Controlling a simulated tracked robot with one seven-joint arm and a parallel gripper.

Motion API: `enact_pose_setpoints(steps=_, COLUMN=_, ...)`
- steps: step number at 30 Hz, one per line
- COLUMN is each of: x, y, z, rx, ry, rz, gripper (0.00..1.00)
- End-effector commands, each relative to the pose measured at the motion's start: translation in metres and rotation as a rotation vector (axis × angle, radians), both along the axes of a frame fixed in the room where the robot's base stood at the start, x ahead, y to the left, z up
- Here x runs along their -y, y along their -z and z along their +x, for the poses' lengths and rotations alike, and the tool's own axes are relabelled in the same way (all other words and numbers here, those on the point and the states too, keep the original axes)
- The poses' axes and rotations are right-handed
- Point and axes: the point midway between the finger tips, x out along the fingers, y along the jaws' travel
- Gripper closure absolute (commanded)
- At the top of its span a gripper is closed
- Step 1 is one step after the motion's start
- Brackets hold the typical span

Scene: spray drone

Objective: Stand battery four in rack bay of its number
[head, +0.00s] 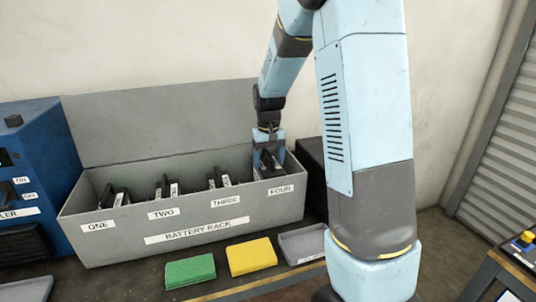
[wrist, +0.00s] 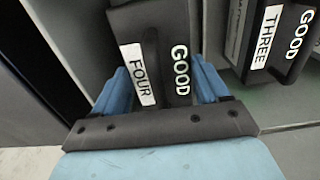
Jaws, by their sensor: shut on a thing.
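Battery four (wrist: 160,55) is a dark block with white labels reading FOUR and GOOD in the wrist view. My gripper (wrist: 165,88) is shut on it, with a blue finger on each side. In the head view my gripper (head: 268,150) is down at the right end of the grey battery rack (head: 185,228), behind the label FOUR (head: 281,190). The battery is mostly hidden there by the gripper and the rack's front wall. I cannot tell whether it rests on the bay floor.
Batteries stand in bays ONE (head: 113,196), TWO (head: 166,186) and THREE (head: 219,177); battery three (wrist: 276,40) is close beside mine. A green pad (head: 190,270), a yellow pad (head: 251,256) and a grey tray (head: 303,243) lie in front. A blue machine (head: 38,170) stands left.

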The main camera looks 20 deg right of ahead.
Motion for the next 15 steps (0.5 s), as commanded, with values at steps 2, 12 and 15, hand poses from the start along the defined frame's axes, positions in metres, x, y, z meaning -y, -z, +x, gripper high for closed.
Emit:
enact_pose_setpoints(steps=2, x=0.000, y=0.002, z=0.001, rx=0.005, ry=0.000, rz=0.000, gripper=1.00)
enact_pose_setpoints(steps=12, x=0.000, y=0.024, z=0.001, rx=0.002, ry=0.000, rz=0.000, gripper=1.00)
enact_pose_setpoints(steps=15, x=0.000, y=0.035, z=0.001, rx=0.003, ry=0.000, rz=0.000, gripper=1.00)
